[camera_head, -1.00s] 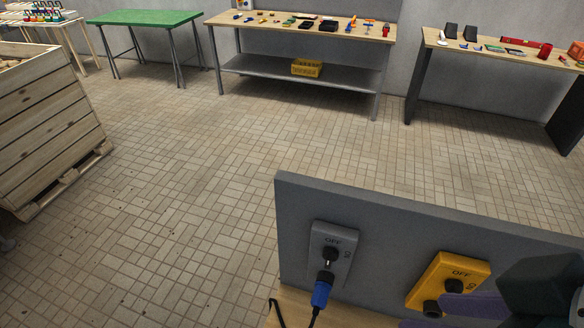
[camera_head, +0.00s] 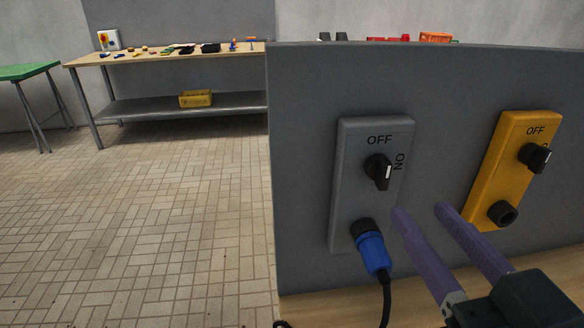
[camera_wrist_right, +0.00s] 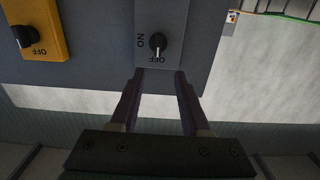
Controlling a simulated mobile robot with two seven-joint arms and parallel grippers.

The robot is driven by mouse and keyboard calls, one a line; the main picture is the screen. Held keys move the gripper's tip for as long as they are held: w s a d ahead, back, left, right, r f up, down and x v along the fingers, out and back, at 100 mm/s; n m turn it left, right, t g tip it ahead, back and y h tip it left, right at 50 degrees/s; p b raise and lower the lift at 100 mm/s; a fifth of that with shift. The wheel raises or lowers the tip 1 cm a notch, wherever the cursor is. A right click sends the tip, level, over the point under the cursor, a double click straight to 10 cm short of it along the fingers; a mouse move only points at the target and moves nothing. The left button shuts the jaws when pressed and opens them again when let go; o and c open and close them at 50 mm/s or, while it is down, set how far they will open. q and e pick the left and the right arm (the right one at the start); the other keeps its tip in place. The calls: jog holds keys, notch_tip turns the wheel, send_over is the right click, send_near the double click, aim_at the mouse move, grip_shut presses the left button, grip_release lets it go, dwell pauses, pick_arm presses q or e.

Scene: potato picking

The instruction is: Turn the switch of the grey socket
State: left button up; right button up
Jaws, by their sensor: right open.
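The grey socket (camera_head: 346,200) is mounted on an upright grey panel in the head view. Its black switch (camera_head: 379,171) sits below the OFF label, with ON to its right. A blue plug (camera_head: 372,250) with a black cable is in its lower part. My right gripper (camera_head: 420,210) is open, its two purple fingers pointing at the panel, low and right of the switch. In the right wrist view the grey socket (camera_wrist_right: 176,15) and its switch (camera_wrist_right: 158,43) lie just beyond the open fingers (camera_wrist_right: 160,75), with nothing between them. My left gripper is not in view.
A yellow socket (camera_head: 487,180) with its own black switch (camera_head: 535,157) is on the same grey panel (camera_head: 300,150), to the right. The panel stands on a wooden surface (camera_head: 310,308). A workbench (camera_head: 150,57) and a green table (camera_head: 25,71) stand behind. The floor at left is clear.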

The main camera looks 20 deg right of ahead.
aim_at(389, 169)
jog(key=x, duration=0.6)
jog(key=p+x, duration=0.1)
jog(key=x, duration=0.3)
jog(key=shift+s+d, duration=0.15)
jog(key=shift+d, duration=0.1)
jog(key=shift+c, duration=0.3)
grip_shut()
jog(key=shift+f, duration=0.1)
